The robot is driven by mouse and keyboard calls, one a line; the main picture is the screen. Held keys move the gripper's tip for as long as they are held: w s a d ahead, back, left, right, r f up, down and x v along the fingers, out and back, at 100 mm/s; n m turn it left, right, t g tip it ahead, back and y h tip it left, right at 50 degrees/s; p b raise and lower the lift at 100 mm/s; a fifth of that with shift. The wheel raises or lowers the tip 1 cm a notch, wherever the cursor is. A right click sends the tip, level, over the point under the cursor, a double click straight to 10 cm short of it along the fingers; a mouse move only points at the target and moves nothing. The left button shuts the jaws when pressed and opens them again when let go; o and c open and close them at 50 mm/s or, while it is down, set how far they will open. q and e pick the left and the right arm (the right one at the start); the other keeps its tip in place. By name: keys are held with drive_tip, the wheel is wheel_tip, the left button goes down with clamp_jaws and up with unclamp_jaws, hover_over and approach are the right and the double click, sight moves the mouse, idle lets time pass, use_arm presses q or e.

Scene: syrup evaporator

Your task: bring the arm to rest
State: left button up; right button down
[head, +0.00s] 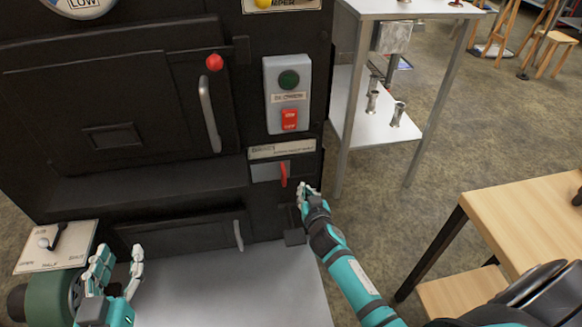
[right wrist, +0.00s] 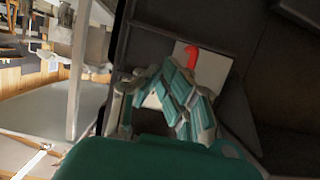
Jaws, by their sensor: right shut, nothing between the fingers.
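My right gripper (head: 309,200) is shut and empty in front of the black evaporator front. It is just right of and slightly below the red lever (head: 283,174) and seems apart from it. In the right wrist view my right gripper (right wrist: 150,92) shows with its fingers curled, and the red lever (right wrist: 192,58) stands beyond them. My left gripper (head: 117,268) is low at the left in the head view. Its fingers are spread apart, with nothing visible between them.
A switch box (head: 288,92) with green and red buttons is above the lever. A steel stand (head: 385,125) is at the right. A wooden table (head: 530,215) is at the lower right. A blower (head: 45,290) is at the lower left. Floor shows between stand and table.

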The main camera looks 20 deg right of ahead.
drive_tip(key=shift+a+r, duration=0.1)
